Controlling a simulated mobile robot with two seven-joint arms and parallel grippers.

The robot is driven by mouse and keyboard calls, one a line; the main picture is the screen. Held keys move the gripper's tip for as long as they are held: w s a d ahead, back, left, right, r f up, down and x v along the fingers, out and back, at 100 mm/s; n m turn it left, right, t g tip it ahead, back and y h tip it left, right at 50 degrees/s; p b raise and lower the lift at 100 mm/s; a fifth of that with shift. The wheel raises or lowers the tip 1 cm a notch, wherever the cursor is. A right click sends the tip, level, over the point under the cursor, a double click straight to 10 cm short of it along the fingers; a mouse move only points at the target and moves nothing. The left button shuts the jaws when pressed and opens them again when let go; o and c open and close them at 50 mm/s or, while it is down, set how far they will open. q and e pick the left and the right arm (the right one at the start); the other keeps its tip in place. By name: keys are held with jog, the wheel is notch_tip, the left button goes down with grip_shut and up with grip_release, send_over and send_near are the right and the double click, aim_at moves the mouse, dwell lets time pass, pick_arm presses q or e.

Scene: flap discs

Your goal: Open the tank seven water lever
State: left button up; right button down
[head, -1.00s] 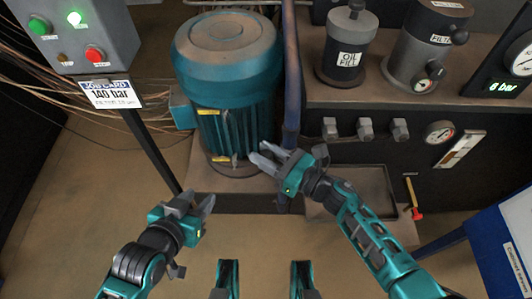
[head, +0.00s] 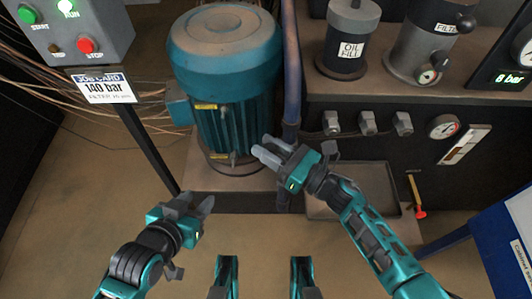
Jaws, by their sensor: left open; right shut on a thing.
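I cannot make out any lever labelled as the tank seven water lever. A blue vertical pipe (head: 291,70) runs down beside the teal motor (head: 230,60). My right gripper (head: 264,147) is in front of the pipe's lower part, close to the motor's right lower side. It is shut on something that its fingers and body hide. A dark fitting (head: 282,197) shows just below this gripper. My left gripper (head: 197,201) is open and empty, low at the left, in front of the motor's base.
A button box (head: 75,30) and a 140 bar job card (head: 103,90) stand at upper left. The oil fill pot (head: 348,40), several grey knobs (head: 367,123) and a gauge (head: 443,127) are at right. A red-handled hammer-like tool (head: 418,205) hangs nearby. The floor in front is clear.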

jog(key=shift+d, duration=0.1)
jog(key=c, duration=0.8)
grip_release()
pick_arm(q)
jog(key=shift+w+d+r, duration=0.2)
jog(key=shift+d+r, duration=0.1)
jog(key=shift+s+f, duration=0.1)
jog(key=shift+f, duration=0.05)
pick_arm(e)
jog(key=shift+d, duration=0.1)
